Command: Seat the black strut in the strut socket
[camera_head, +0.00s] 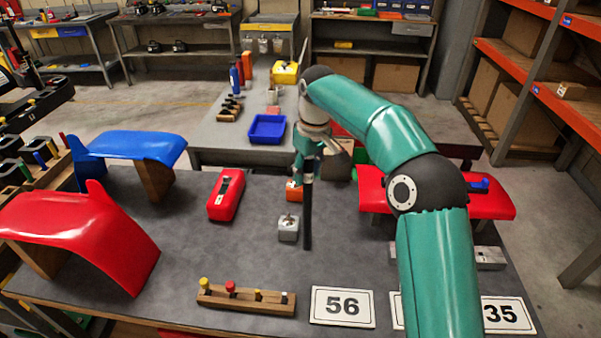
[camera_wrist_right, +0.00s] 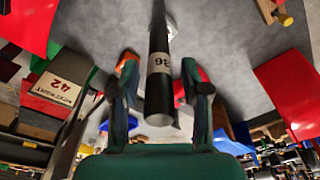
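The black strut (camera_head: 307,215) hangs nearly upright in my right gripper (camera_head: 308,172), over the grey table. A small silver-grey block with a top fitting (camera_head: 288,228), apparently the strut socket, stands just left of the strut's lower part. The strut is beside it, not in it. Whether the strut's lower end touches the table is unclear. My left gripper is not in view.
A red box (camera_head: 226,195) lies to the left, and a wooden rack with coloured pegs (camera_head: 246,299) is at the front. A 56 card (camera_head: 342,306) lies in front.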

